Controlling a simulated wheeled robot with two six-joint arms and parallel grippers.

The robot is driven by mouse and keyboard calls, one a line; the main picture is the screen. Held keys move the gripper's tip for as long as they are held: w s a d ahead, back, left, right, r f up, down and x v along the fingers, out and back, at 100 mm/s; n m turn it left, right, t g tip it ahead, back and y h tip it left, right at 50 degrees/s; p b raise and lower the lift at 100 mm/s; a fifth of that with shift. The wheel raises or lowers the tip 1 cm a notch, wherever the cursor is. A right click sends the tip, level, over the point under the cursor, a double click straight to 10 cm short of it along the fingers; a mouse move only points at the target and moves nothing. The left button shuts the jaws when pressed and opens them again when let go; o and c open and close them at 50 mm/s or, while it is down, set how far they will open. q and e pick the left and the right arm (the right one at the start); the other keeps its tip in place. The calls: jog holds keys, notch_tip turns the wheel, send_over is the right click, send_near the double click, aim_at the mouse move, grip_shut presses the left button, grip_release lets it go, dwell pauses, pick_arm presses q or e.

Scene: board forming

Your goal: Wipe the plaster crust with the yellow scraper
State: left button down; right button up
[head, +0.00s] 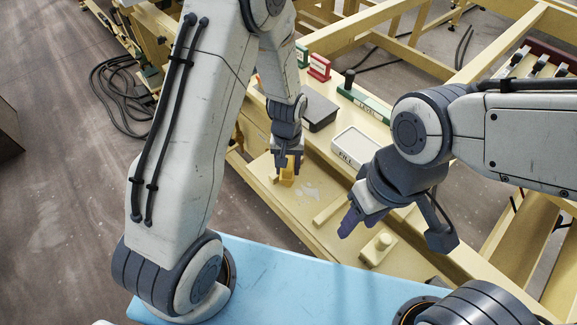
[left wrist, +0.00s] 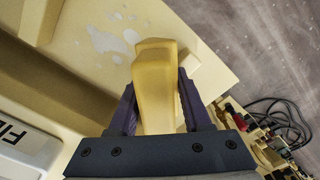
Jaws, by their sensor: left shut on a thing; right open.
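The yellow scraper (head: 287,172) is in my left gripper (head: 286,160), which is shut on its block-like body. In the left wrist view the scraper (left wrist: 155,85) stands between the two dark fingers of the gripper (left wrist: 155,110). The plaster crust (head: 308,191) is a set of pale, irregular patches on the yellow board, just right of the scraper in the head view. I cannot tell whether the scraper touches the board. My right gripper (head: 350,222) is open and empty above the board, right of the crust.
A white tray marked FILL (head: 356,150) and a dark tray (head: 318,108) stand behind the board. A yellow strip (head: 330,208) and a yellow block with a knob (head: 378,248) lie to the right. A green-edged LEVEL tool (head: 365,104) is farther back.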

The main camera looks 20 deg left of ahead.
aim_at(293, 177)
pick_arm(q)
jog(key=shift+s+a+f, duration=0.1)
jog(key=shift+s+f, duration=0.2)
jog(key=shift+s, duration=0.1)
jog(key=shift+s+d, duration=0.35)
jog(key=shift+d, duration=0.05)
jog(key=shift+s+d, duration=0.4)
jog(key=shift+d, duration=0.65)
jog(key=shift+r, duration=0.1)
